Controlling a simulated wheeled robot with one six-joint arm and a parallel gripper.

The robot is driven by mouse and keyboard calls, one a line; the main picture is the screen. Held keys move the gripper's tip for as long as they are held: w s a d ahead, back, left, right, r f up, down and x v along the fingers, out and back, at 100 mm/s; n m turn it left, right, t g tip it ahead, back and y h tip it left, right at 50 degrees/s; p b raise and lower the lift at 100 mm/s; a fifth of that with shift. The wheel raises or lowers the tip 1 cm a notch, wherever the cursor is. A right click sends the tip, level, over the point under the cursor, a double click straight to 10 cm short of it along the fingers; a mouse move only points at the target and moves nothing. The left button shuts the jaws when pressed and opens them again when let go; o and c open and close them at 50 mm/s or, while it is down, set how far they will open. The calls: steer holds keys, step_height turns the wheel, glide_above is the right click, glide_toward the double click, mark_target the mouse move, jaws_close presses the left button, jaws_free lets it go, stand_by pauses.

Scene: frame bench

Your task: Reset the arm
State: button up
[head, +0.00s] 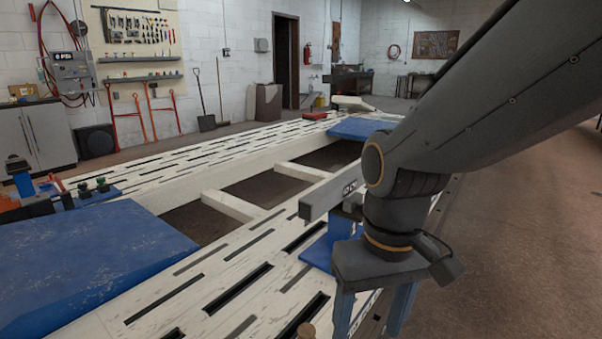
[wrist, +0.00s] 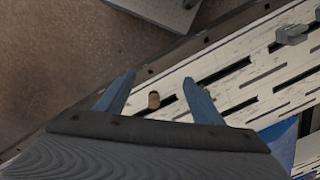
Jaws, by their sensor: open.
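My gripper (head: 367,325) points down over the near edge of the white slotted frame bench (head: 215,275) in the head view. Its two blue fingers stand apart with nothing held between them; their tips are cut off by the lower picture edge. In the wrist view my gripper (wrist: 158,77) also shows spread fingers.
A blue pad (head: 90,255) covers the bench's left part, and another blue pad (head: 362,128) lies at the far end. A grey bar (head: 330,195) stands beside my wrist. The bench has open gaps between crossbars. Bare brown floor (head: 520,240) lies to the right.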

steer(key=d+r+m+p, duration=0.2)
steer(key=d+r+p, duration=0.7)
steer(key=p, duration=0.8)
steer(key=shift+m+h, duration=0.3)
steer(key=shift+m, duration=0.1)
